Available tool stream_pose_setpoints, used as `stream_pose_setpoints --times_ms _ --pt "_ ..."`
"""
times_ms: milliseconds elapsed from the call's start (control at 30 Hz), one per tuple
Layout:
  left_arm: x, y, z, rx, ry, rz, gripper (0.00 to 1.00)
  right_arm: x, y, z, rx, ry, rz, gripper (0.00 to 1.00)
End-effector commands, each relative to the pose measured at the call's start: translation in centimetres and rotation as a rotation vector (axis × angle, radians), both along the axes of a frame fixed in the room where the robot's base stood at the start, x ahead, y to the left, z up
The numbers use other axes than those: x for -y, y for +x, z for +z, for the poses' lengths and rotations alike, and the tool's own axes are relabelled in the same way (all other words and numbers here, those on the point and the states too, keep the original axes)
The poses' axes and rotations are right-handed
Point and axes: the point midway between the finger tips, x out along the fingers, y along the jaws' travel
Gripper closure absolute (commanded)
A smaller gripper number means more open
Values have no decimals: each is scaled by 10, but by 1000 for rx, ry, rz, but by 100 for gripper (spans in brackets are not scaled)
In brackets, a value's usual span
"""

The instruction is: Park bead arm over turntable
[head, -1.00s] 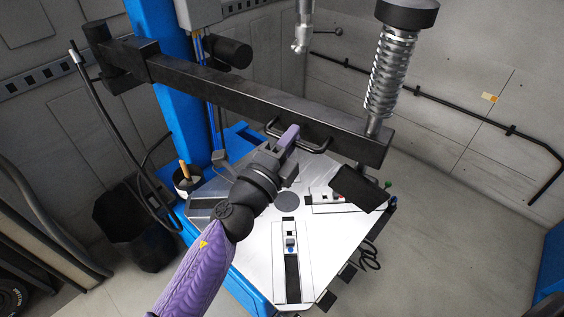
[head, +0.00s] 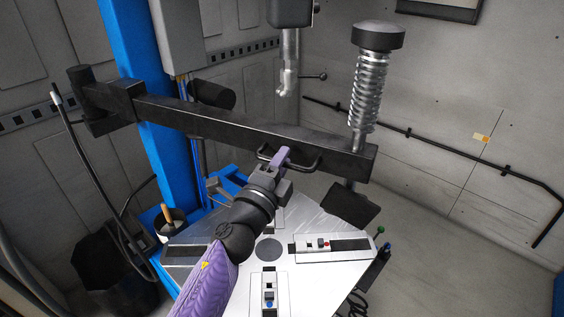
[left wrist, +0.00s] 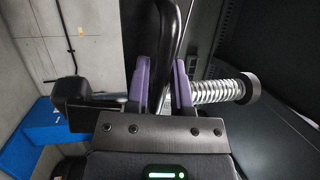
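The bead arm (head: 225,122) is a long black beam reaching from the blue column across the back of the turntable machine. A black bracket-shaped handle (head: 318,163) sits on its near side. My left gripper (head: 282,157) has its purple fingers closed about this handle. In the left wrist view the handle (left wrist: 168,45) runs between the two fingers (left wrist: 161,88). The beam's outer end carries a ribbed spring post (head: 366,90) and a dark pad (head: 347,206). The turntable (head: 215,278) is a pale plate with a grey centre disc (head: 268,250). My right gripper is not in view.
The blue column (head: 150,100) stands behind on the left. A metal tool head (head: 288,75) hangs above the beam. A pot with a wooden-handled brush (head: 172,222) is left of the plate. A pipe (head: 430,142) runs along the wall. Floor at right is clear.

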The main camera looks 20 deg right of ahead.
Motion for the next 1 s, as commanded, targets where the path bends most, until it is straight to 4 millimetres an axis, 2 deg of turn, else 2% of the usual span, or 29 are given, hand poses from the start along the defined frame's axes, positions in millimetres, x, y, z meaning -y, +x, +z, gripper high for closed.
stream_pose_setpoints --times_ms 33,100,400,467,633,800,1000 --pt "0 0 0 0 0 0 59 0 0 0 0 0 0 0" --pt "0 0 0 0 0 0 50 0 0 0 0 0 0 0" --pt "-3 -2 0 0 0 1 50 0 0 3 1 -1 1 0" --pt "-10 -7 0 -1 2 3 50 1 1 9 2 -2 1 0" --pt "-38 -34 -6 -2 2 0 50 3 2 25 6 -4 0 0" --pt "-64 -58 -16 -1 1 0 50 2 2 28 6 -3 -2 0" --pt "-72 -66 -18 1 -1 -1 50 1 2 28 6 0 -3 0"
